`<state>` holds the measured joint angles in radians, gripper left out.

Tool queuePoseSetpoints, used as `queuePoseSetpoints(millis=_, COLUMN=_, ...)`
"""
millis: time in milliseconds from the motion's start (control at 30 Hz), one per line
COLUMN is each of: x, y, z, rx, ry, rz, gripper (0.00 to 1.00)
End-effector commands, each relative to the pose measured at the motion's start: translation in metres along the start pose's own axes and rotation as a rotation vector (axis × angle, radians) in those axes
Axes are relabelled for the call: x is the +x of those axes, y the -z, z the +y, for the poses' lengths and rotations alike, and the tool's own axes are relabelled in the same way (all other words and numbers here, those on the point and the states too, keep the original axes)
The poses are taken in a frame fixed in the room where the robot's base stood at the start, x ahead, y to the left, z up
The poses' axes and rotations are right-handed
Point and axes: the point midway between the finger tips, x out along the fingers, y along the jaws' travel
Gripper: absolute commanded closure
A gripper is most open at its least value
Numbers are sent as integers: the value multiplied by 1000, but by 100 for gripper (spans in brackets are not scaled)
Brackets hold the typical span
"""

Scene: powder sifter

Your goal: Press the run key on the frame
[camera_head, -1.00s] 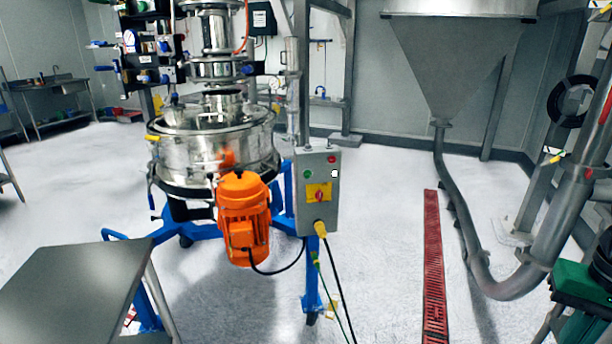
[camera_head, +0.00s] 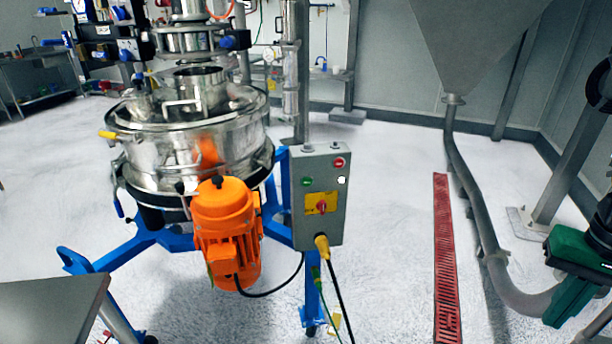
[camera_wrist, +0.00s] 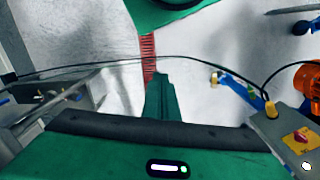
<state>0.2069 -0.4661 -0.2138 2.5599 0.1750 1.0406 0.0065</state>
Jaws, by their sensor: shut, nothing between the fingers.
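A grey control box (camera_head: 323,222) is fixed to the sifter's blue frame (camera_head: 310,295). Its face has a green button (camera_head: 307,182), a red button (camera_head: 339,162), a round white button (camera_head: 341,180) and a red knob on a yellow plate (camera_head: 321,204). No readable label shows which is the run key. The box also shows in the wrist view (camera_wrist: 282,128), with the white button (camera_wrist: 306,167) at the lower right corner. My green gripper (camera_wrist: 160,80) is shut and empty, left of the box there. In the head view my gripper (camera_head: 556,312) is at the right, well apart from the box.
An orange motor (camera_head: 225,225) stands left of the box, beside the steel sifter (camera_head: 190,150). Cables hang under the box. A steel table (camera_head: 50,310) is at the lower left.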

Motion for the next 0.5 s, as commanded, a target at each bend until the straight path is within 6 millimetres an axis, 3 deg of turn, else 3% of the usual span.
queuePoseSetpoints(millis=433, x=-4, y=-7, z=3, rx=-17, ry=8, rz=19, gripper=100)
queuePoseSetpoints(millis=500, x=-2, y=2, z=-4, rx=-59, ry=10, rz=39, gripper=100)
